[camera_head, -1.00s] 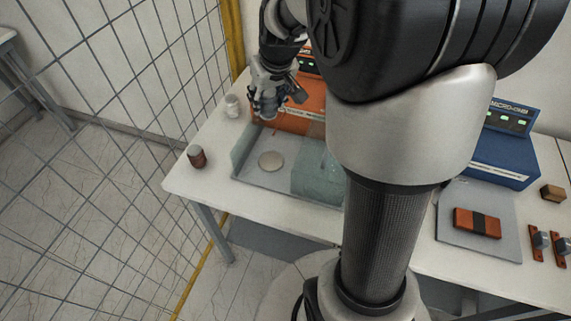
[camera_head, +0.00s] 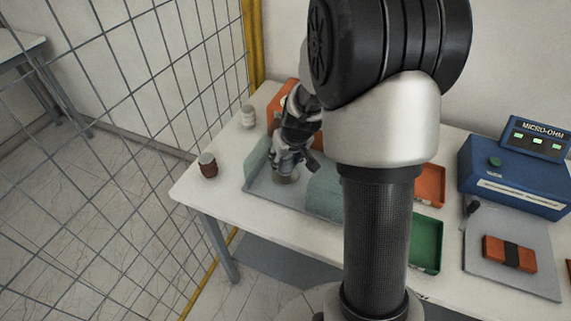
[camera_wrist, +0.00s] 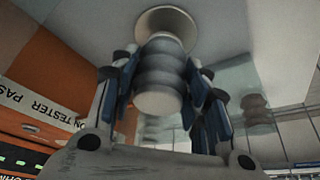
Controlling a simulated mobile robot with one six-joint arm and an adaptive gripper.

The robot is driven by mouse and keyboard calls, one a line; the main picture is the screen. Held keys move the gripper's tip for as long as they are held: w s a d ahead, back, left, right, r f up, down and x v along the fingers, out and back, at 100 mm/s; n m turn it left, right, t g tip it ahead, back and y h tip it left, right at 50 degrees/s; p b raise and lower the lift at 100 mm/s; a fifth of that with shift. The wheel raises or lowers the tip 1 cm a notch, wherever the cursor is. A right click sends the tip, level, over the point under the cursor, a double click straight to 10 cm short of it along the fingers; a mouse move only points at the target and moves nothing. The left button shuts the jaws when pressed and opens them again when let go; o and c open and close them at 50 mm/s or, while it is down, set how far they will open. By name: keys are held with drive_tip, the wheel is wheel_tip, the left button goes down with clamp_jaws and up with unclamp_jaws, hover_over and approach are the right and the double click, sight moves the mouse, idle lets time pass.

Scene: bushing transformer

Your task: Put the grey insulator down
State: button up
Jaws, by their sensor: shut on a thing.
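My gripper (camera_head: 288,160) points down over the orange tester's grey tray (camera_head: 262,190). In the wrist view my gripper (camera_wrist: 163,85) is shut on the grey insulator (camera_wrist: 160,75), a ribbed cylinder between the blue-padded fingers. The insulator's far end lines up with a round pale disc (camera_wrist: 168,22) on the tray. I cannot tell whether it touches the disc. In the head view the disc (camera_head: 287,178) shows just under my gripper, and the insulator is mostly hidden by the fingers.
Clear panels (camera_head: 257,158) flank the tray. A white insulator (camera_head: 248,115) and a brown one (camera_head: 208,165) stand on the table to the left. The orange tester (camera_wrist: 45,75) is close by. A green bin (camera_head: 426,245) and blue micro-ohm meter (camera_head: 515,170) are to the right.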

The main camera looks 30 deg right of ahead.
drive_tip(key=shift+f, duration=0.7)
drive_tip(key=shift+f, duration=0.1)
drive_tip(key=o, duration=1.2)
drive_tip(key=d+p+v, duration=0.1)
drive_tip(key=p+v, duration=0.3)
drive_tip(key=v, duration=0.8)
drive_tip(key=s+a+r+n, duration=0.1)
drive_tip(key=s+a+r, duration=0.6)
drive_tip(key=a+r, duration=0.15)
drive_tip(key=shift+y, duration=0.3)
drive_tip(key=s+a+r, duration=0.1)
drive_tip(key=s+a, duration=0.1)
drive_tip(key=s, duration=0.2)
drive_tip(key=s+a+r, duration=0.1)
drive_tip(key=s+a, duration=0.1)
drive_tip(key=s, duration=0.3)
drive_tip(key=s+a+r, duration=0.1)
drive_tip(key=s+a, duration=0.1)
drive_tip(key=s, duration=0.3)
drive_tip(key=shift+r, duration=0.1)
